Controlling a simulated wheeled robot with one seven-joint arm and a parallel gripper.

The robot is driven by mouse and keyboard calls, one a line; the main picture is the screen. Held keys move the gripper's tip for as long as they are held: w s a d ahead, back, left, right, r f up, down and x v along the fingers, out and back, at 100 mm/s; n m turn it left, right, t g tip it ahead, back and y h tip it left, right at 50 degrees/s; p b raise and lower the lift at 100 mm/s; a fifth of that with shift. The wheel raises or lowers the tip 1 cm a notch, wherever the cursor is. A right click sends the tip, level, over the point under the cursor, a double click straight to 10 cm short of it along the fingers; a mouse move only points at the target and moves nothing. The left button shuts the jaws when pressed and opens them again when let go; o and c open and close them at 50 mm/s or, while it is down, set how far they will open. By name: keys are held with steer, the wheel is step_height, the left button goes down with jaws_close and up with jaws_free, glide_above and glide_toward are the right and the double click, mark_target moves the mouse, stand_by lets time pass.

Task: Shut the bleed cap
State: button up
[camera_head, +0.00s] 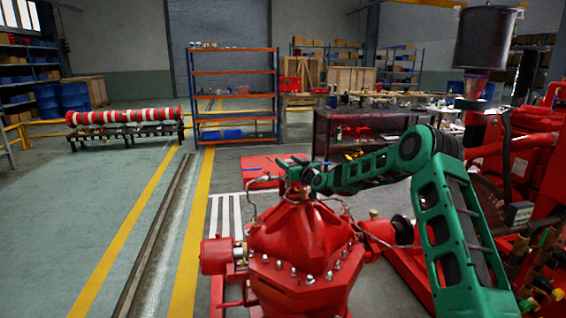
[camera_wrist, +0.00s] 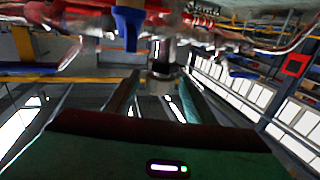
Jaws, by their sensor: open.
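The red pump casing (camera_head: 305,245) stands in the front middle of the head view, with bolts around its flange. My green arm reaches in from the right, and my gripper (camera_head: 298,174) is at the casing's top. In the wrist view my gripper (camera_wrist: 160,88) has its two fingers apart. A metallic fitting with a dark end (camera_wrist: 163,70) shows just beyond and between the fingers; it may be the bleed cap. I cannot tell whether the fingers touch it. The head view does not show the cap clearly, as my gripper is in front of the casing top.
A blue lever (camera_wrist: 130,27) hangs close by, left of the fitting in the wrist view. Thin pipes run beside the casing top. Red machinery (camera_head: 520,160) fills the right side. A dark workbench (camera_head: 345,130) stands behind. The floor on the left is clear.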

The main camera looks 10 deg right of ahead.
mark_target(286, 160)
steer(key=shift+x, duration=2)
steer(key=c, duration=1.1)
